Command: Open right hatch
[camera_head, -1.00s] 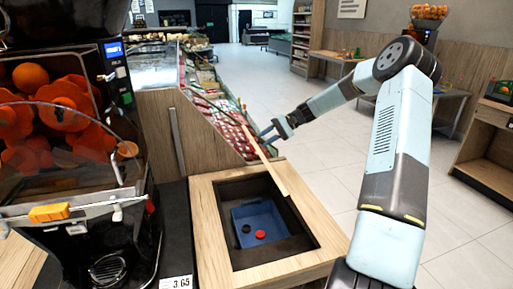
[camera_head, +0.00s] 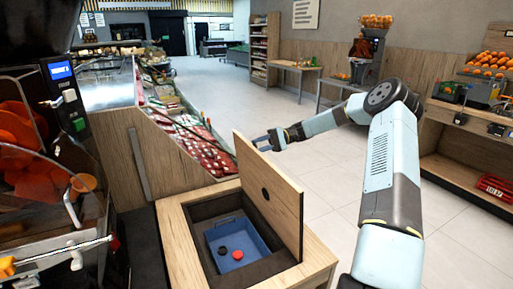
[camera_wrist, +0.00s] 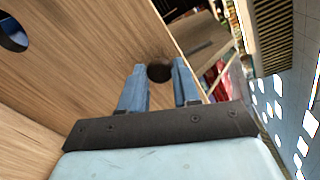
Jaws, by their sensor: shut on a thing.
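The right hatch (camera_head: 272,215) is a light wooden panel with a round dark hole. It stands roughly upright along the right side of the counter opening. Its broad face shows in the head view. My gripper (camera_head: 268,143) is at the panel's upper far part, with its tips partly hidden. In the wrist view, the blue fingers of my gripper (camera_wrist: 158,84) lie either side of a small dark round part (camera_wrist: 158,71) by the wooden panel (camera_wrist: 80,65). The exact contact is hard to see.
The counter frame (camera_head: 174,232) surrounds the opening, where a blue tray (camera_head: 246,261) holds a red and a black round item. The orange juicer (camera_head: 30,150) stands at left. A produce display (camera_head: 190,140) is behind. Open floor (camera_head: 330,190) lies at right.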

